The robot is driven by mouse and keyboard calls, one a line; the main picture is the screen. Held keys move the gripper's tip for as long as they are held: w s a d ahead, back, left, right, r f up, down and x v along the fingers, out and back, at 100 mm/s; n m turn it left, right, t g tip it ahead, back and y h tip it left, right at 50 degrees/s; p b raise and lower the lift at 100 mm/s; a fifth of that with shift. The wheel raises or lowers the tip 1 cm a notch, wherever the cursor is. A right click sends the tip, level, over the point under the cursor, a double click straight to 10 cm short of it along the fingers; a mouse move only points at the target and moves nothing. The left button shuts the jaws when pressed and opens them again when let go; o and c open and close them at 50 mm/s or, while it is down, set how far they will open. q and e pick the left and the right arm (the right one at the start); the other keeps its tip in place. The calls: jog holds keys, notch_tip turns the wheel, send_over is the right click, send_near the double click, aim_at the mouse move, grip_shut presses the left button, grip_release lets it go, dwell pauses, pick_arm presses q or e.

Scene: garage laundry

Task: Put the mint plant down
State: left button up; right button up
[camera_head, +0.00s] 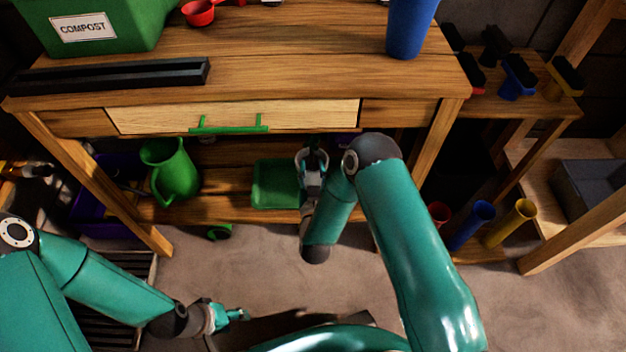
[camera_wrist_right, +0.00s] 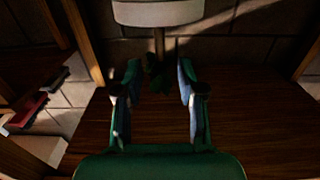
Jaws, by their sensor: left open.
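I cannot clearly make out the mint plant. In the right wrist view a small dark green shape (camera_wrist_right: 156,80) shows between and just beyond my right fingertips; it is too dark to tell if it is the plant. My right gripper (camera_head: 312,160) reaches in under the tabletop, above the lower shelf (camera_head: 222,204). In its wrist view, the fingers of the right gripper (camera_wrist_right: 154,86) stand apart with a visible gap, and nothing is clearly held. My left gripper (camera_head: 240,315) is open and empty, low over the floor at the lower middle.
A green tray (camera_head: 275,184) and a green watering can (camera_head: 172,172) are on the lower shelf. A drawer with a green handle (camera_head: 228,124) is above. A compost bin (camera_head: 100,28) and blue cup (camera_head: 408,28) stand on the table. A pale cylinder (camera_wrist_right: 158,12) shows ahead.

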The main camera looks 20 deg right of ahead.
jog(key=s+a+f+g+y, duration=0.2)
jog(key=s+f+g+y, duration=0.3)
jog(key=s+f+g, duration=0.45)
jog(key=s+a+g+y, duration=0.1)
jog(key=s+g+y, duration=0.1)
jog(key=s, duration=0.7)
jog(key=s+a+f+n+g+y, duration=0.1)
jog(key=s+g, duration=0.4)
jog(key=s, duration=0.5)
jog(key=shift+a+f+y, duration=0.2)
jog(key=shift+a+y, duration=0.1)
jog(key=shift+y, duration=0.2)
jog(key=shift+s+r+p, duration=0.1)
jog(key=shift+p, duration=0.25)
notch_tip(320, 180, up, 27)
jog(key=p, duration=2.7)
